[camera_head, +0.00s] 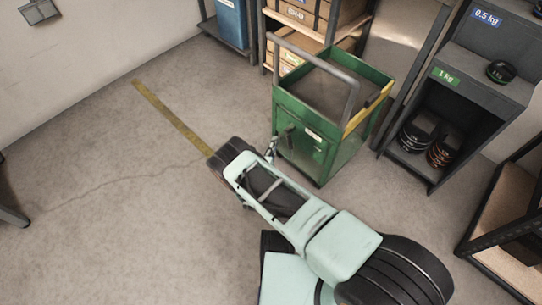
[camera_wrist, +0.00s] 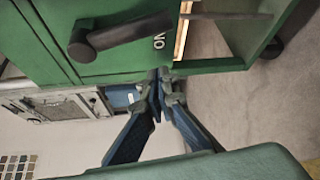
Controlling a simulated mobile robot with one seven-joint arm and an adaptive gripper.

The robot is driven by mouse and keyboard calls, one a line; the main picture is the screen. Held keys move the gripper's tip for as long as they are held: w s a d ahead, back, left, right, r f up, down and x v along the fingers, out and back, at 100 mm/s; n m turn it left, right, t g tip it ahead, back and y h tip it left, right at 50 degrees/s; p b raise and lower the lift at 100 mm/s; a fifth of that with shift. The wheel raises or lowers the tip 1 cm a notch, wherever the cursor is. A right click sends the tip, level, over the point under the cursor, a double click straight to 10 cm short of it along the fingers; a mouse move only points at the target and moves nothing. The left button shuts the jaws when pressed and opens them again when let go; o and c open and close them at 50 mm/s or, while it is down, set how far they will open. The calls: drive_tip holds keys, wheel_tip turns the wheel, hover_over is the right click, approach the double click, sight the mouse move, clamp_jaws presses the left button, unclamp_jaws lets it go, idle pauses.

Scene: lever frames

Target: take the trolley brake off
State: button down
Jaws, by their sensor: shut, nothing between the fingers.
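The green trolley (camera_head: 325,162) stands right of centre in the head view, with a grey push handle (camera_head: 355,98) over its top tray. A dark lever (camera_wrist: 125,32) sits on the green panel in the wrist view, lying roughly across the picture from its round pivot at left; white letters show beside its tip. The lever also shows small on the trolley's near face in the head view (camera_head: 289,134). My gripper (camera_wrist: 164,76) is shut and empty, its fingertips at the panel's lower edge, below and right of the lever and apart from it. In the head view my gripper (camera_head: 271,146) is beside the trolley's near left side.
A shelf with boxes (camera_head: 300,20) stands behind the trolley. A dark rack with weights (camera_head: 430,135) is close on its right. A yellow floor stripe (camera_head: 170,115) runs along the left. The floor left of the trolley is open.

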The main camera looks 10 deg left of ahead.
sight(289, 139)
drive_tip(key=shift+s+d+r, duration=0.25)
drive_tip(key=shift+s+d, duration=0.3)
drive_tip(key=shift+d, duration=0.35)
drive_tip(key=shift+s+d+r, duration=0.25)
drive_tip(key=shift+s+d, duration=0.25)
drive_tip(key=shift+d, duration=0.35)
drive_tip(key=shift+r, duration=0.1)
